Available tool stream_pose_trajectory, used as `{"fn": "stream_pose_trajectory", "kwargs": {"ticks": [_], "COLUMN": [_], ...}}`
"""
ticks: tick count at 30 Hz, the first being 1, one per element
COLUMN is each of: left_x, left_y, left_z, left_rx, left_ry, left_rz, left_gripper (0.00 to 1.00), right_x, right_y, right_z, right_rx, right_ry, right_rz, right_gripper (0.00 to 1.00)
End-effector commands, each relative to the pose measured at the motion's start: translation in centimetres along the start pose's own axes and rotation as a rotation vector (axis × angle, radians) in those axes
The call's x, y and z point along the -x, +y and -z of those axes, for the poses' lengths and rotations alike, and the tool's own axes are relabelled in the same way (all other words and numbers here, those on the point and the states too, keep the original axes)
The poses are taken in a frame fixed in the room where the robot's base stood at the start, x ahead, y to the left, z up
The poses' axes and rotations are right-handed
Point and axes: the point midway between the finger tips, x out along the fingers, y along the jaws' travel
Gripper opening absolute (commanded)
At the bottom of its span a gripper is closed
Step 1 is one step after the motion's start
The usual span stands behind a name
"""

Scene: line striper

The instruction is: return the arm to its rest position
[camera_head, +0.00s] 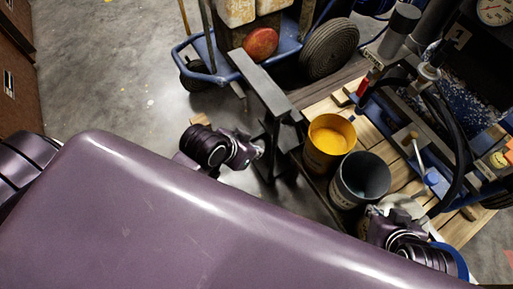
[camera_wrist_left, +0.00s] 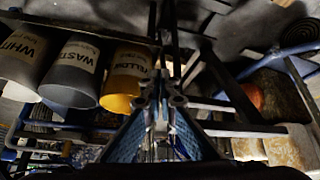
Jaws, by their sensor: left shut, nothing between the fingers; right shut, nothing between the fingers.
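My left gripper (camera_head: 250,152) is in the middle of the head view, left of the buckets, and holds nothing. In the left wrist view its fingers (camera_wrist_left: 162,82) are together and empty. My right gripper (camera_head: 388,212) is at the lower right, near the dark bucket; its fingertips are hard to make out. The yellow bucket (camera_head: 318,160) with yellow paint inside and the dark grey bucket (camera_head: 345,192) stand side by side. The left wrist view shows buckets labelled WHITE (camera_wrist_left: 22,50), WASTE (camera_wrist_left: 75,62) and YELLOW (camera_wrist_left: 125,72), the last partly behind the fingers.
A dark metal post with a flat top (camera_head: 262,88) stands close to my left gripper. A blue cart (camera_head: 205,65) with a red-orange ball (camera_head: 261,43) is behind it. The machine with black hoses (camera_head: 445,120) fills the right side. Bare concrete floor (camera_head: 110,70) lies at left.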

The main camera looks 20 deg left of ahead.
Motion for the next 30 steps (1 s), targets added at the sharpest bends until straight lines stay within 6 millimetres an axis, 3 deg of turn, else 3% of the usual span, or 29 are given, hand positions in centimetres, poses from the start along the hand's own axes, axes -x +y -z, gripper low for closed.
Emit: {"fn": "stream_pose_trajectory", "kwargs": {"ticks": [11, 16, 23, 30], "left_x": [-0.4, -3.4, -9.1, -12.4], "left_y": [-0.1, -0.8, -1.9, -2.1], "left_z": [-0.2, -2.3, -9.4, -19.3], "left_rx": [0.003, 0.031, 0.076, 0.097], "left_ry": [-0.007, -0.056, -0.156, -0.262], "left_rz": [0.001, 0.015, 0.048, 0.077], "left_gripper": [0.00, 0.00, 0.00, 0.00], "right_x": [-0.5, -4.1, -11.2, -15.8], "right_y": [0.0, -0.1, -0.4, -0.7], "right_z": [-0.2, -2.0, -8.4, -17.7], "right_rx": [0.000, 0.001, 0.005, 0.012], "right_ry": [-0.008, -0.058, -0.160, -0.268], "right_rz": [0.000, 0.003, 0.009, 0.014], "right_gripper": [0.00, 0.00, 0.00, 0.00]}}
